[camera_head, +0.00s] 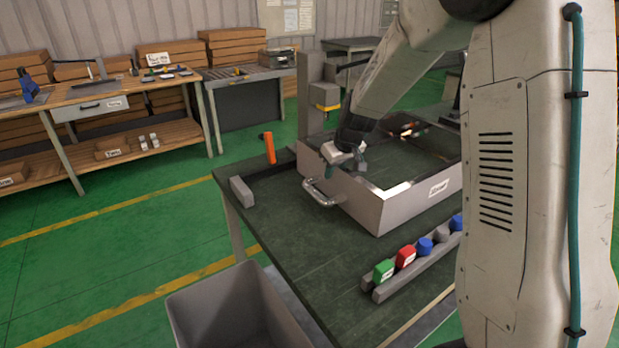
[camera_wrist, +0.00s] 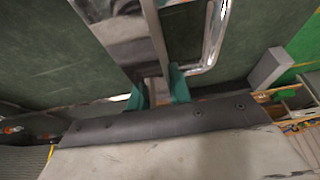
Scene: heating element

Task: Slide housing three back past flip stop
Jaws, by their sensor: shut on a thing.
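The housing (camera_head: 405,208) is a large, shallow grey open frame with a label on its near side, lying on the dark green table. Its metal handle (camera_head: 320,192) sticks out from its left side and also shows in the wrist view (camera_wrist: 213,38). My gripper (camera_head: 352,160) is at the housing's left wall. In the wrist view its teal fingers (camera_wrist: 160,90) are shut on that thin wall, one finger on each side, beside the handle. An upright orange piece (camera_head: 269,148), which may be the flip stop, stands at the table's left edge, apart from the housing.
A grey block (camera_head: 241,190) lies at the table's left edge. A rail (camera_head: 415,268) with green, red, blue and grey pieces runs along the near side. A grey bin (camera_head: 232,308) stands in front. A post with a yellow device (camera_head: 325,97) rises behind the housing.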

